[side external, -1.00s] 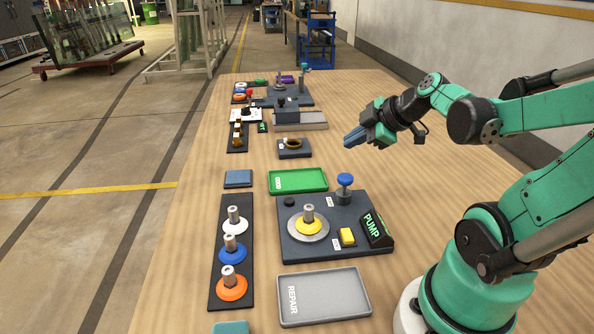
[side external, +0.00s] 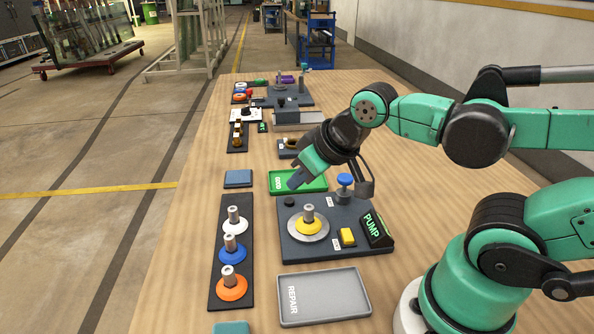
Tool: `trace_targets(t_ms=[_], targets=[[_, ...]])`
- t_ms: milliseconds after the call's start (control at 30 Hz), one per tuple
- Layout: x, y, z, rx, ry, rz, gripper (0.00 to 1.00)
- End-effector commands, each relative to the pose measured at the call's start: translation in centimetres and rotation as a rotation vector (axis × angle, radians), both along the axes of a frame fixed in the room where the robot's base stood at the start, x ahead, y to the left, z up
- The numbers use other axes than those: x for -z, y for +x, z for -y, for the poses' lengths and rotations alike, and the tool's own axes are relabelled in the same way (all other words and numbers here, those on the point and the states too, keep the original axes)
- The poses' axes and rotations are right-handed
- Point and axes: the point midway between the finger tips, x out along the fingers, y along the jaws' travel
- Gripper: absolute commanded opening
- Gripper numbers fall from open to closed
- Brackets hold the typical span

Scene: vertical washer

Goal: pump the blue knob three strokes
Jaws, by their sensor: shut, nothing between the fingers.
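The blue knob (side external: 345,180) stands upright on a short grey post at the back right of the dark pump base (side external: 290,250). A black block with green PUMP lettering (side external: 376,230) sits at the base's right side. My gripper (side external: 294,184) is shut and empty. It points down and left over the green tray (side external: 314,185), to the left of the blue knob and apart from it. Part of my wrist hangs close behind the knob in this view. The yellow ring on a metal post (side external: 308,226) and the yellow button (side external: 347,237) are on the same base.
A grey REPAIR tray (side external: 324,296) lies in front of the base. A dark rack (side external: 222,293) with white, blue and orange rings on posts stands at left. Other fixtures (side external: 288,106) fill the table's far end. The wooden table is clear at the right behind the base.

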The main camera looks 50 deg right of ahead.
Motion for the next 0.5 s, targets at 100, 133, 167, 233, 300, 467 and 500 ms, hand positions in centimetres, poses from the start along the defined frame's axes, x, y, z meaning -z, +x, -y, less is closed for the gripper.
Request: trace_targets(t_ms=[100, 133, 167, 233, 300, 467, 500], targets=[[0.0, 0.0, 0.0, 0.000, 0.000, 0.000, 0.00], [0.0, 0.0, 0.0, 0.000, 0.000, -0.001, 0.00], [0.0, 0.0, 0.1, -0.002, -0.003, -0.003, 0.00], [-0.3, 0.1, 0.4, -0.013, -0.020, -0.017, 0.00], [-0.9, 0.4, 1.2, -0.042, -0.061, -0.052, 0.00], [-3.1, 1.1, 4.7, -0.193, -0.206, -0.214, 0.00], [-3.8, 1.2, 5.8, -0.244, -0.239, -0.267, 0.00]])
